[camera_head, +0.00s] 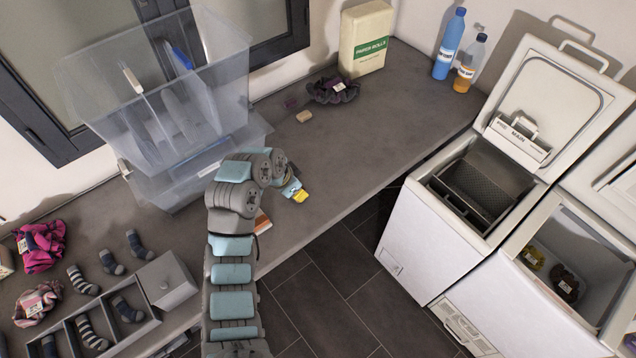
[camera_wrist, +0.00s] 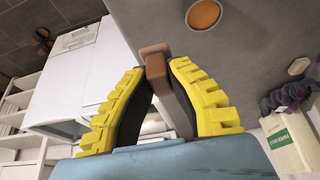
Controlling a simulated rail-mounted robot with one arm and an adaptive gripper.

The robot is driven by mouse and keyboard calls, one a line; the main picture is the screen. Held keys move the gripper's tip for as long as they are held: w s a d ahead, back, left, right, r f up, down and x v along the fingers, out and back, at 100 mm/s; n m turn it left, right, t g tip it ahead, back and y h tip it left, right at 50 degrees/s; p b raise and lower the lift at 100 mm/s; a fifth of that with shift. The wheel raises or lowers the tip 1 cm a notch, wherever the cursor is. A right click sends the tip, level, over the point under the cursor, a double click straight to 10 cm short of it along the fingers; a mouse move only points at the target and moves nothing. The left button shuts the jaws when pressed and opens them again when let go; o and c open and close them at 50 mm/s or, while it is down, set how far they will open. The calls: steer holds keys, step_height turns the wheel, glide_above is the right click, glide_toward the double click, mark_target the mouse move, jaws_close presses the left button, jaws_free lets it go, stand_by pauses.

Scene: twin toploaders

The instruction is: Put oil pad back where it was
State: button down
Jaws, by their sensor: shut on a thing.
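My gripper (camera_head: 296,192) is above the grey counter near its front edge, right of the clear bins. In the wrist view its yellow-ribbed fingers (camera_wrist: 160,75) are shut on a small reddish-brown block (camera_wrist: 155,58) with a long grey-brown side; it may be the oil pad. No label shows on it. In the head view the block is not clearly seen. A round orange-topped thing with a pale rim (camera_wrist: 203,14) lies on the counter beyond the fingertips. An orange and white thing (camera_head: 262,221), partly behind my arm, shows in the head view.
Stacked clear bins (camera_head: 160,100) stand left. A beige block (camera_head: 304,116), a dark purple scrunchie (camera_head: 333,91), a paper rolls pack (camera_head: 366,40) and two bottles (camera_head: 449,45) are at the back. An open toploader (camera_head: 440,240) stands right. Socks and a divided tray (camera_head: 165,280) are lower left.

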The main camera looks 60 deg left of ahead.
steer(key=shift+w+a+f+p, duration=0.3)
steer(key=shift+w+a+f, duration=0.95)
steer(key=shift+w, duration=0.3)
steer(key=shift+w+a+f+p, duration=0.35)
steer(key=shift+w+a+f, duration=0.9)
steer(key=shift+w, duration=0.25)
steer(key=shift+w+a+f+p, duration=0.3)
steer(key=shift+w+a+f, duration=0.95)
steer(key=shift+w, duration=0.3)
steer(key=shift+w+a+f+b, duration=0.15)
steer(key=shift+f+b, duration=0.25)
steer(key=shift+w+a+f+b, duration=0.15)
steer(key=shift+f+b, duration=0.2)
steer(key=shift+w+a, duration=0.1)
steer(key=shift+w, duration=0.1)
steer(key=shift+f, duration=0.1)
steer(key=f+b, duration=0.1)
steer(key=b, duration=0.1)
steer(key=f+b, duration=0.2)
steer(key=shift+w+a+f, duration=0.15)
steer(key=shift+a+f, duration=0.05)
steer(key=shift+f, duration=0.05)
